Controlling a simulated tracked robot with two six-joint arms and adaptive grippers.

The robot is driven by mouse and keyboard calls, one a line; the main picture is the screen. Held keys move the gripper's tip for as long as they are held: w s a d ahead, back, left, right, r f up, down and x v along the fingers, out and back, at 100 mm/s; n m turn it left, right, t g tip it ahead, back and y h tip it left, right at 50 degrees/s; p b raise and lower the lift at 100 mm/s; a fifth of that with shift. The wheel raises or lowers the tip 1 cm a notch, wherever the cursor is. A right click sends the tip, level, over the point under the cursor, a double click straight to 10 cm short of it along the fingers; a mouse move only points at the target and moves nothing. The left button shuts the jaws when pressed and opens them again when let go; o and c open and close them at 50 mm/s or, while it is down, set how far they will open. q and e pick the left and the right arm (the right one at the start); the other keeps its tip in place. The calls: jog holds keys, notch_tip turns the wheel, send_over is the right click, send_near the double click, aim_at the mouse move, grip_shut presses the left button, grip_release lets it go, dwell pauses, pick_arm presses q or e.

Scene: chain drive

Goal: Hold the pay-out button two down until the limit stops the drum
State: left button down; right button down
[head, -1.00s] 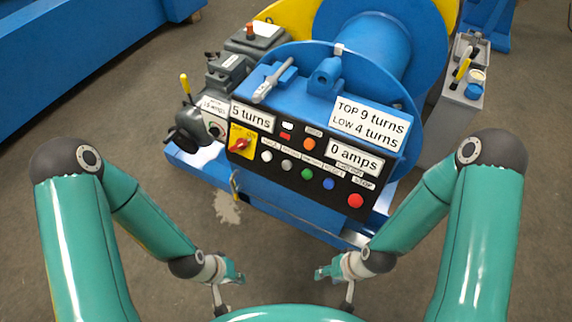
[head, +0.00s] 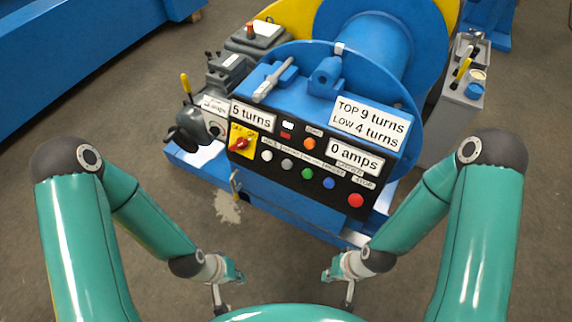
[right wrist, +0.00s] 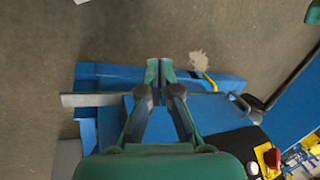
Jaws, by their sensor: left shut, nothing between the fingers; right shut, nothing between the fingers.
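The black control panel (head: 318,202) on the blue winch faces me. It bears a white button (head: 267,156), a grey button (head: 287,165), a green button (head: 307,174), a blue button (head: 329,183) and a red stop button (head: 356,200). Their small labels are too blurred to read, so I cannot tell which is pay-out two. The displays read "5 turns" (head: 252,116) and "0 amps" (head: 355,158). The blue drum (head: 372,45) stands behind. My left gripper (head: 234,272) and right gripper (head: 332,272) are shut, empty and apart from the panel, low before it.
A plate (head: 369,124) reads "TOP 9 turns, LOW 4 turns". A red-yellow rotary switch (head: 239,143) sits at the panel's left. A grey box with a yellow lever (head: 461,70) stands right of the drum. In the right wrist view, the blue winch frame (right wrist: 95,125) lies beneath my gripper.

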dwell(0.8)
jog(key=n+t+b, duration=0.6)
jog(key=t+b, duration=1)
jog(key=b, duration=1.1)
send_near(287, 164)
jog(key=a+r, duration=0.4)
jog(key=a, duration=0.4)
jog(key=shift+s+d+r+h, duration=0.1)
jog(key=shift+s+r+h, duration=0.05)
jog(key=shift+s+h, duration=0.2)
jog(key=shift+w+d+f+b, duration=0.4)
jog(key=shift+w+d+f, duration=0.3)
jog(key=shift+w, duration=0.45)
jog(key=shift+w+d+f+b, duration=0.45)
jog(key=shift+w+d+f, duration=0.2)
jog(key=shift+w, duration=0.45)
jog(key=shift+w+d+f+b, duration=0.4)
jog(key=shift+w+d+f, duration=0.25)
jog(key=shift+w, duration=0.5)
